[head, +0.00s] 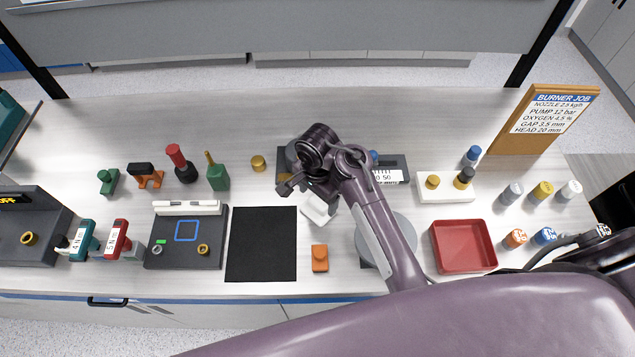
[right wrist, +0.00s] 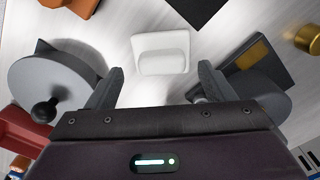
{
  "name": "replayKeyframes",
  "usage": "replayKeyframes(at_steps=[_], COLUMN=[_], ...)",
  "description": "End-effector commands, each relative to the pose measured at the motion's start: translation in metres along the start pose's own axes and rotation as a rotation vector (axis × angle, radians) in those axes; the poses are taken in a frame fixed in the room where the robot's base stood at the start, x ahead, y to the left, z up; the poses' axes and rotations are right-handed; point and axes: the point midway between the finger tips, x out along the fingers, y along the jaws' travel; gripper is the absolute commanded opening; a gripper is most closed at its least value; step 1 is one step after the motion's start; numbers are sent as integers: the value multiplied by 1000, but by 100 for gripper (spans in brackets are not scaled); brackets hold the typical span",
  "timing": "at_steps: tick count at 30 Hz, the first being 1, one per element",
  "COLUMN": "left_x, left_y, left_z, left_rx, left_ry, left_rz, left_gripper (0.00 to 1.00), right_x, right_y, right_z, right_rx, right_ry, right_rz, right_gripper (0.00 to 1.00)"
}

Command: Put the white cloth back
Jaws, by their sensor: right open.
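The white cloth (head: 320,209) lies on the bench just right of the black mat (head: 261,244), partly hidden by my right gripper in the head view. In the right wrist view the cloth (right wrist: 161,52) looks like a small folded white pad, lying beyond the fingertips and between their lines. My right gripper (head: 307,190) is open and empty, above the bench close to the cloth. Its two fingers also show in the right wrist view (right wrist: 160,82), apart from the cloth. My left gripper is not in view.
An orange block (head: 320,258) stands in front of the cloth. A grey round plate (head: 398,231) is partly hidden behind my right arm. A red tray (head: 463,247) and a white holder (head: 445,190) with knobs stand right. A dark panel (head: 187,238) lies left of the mat.

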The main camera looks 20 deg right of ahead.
Motion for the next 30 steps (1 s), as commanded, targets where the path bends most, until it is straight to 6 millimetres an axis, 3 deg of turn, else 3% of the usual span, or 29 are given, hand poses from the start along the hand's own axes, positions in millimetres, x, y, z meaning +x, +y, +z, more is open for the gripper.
replayKeyframes(at_steps=[9,12,30], left_x=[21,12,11], left_y=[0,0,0], left_z=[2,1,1], left_rx=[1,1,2], left_ry=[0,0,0], left_rz=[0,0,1], left_gripper=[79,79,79], right_x=[-63,-79,-86], right_y=[-1,0,0], right_z=[0,0,0], right_rx=[-1,-1,-1], right_ry=[-1,1,0], right_rz=[-6,-1,0], right_gripper=[76,76,76])
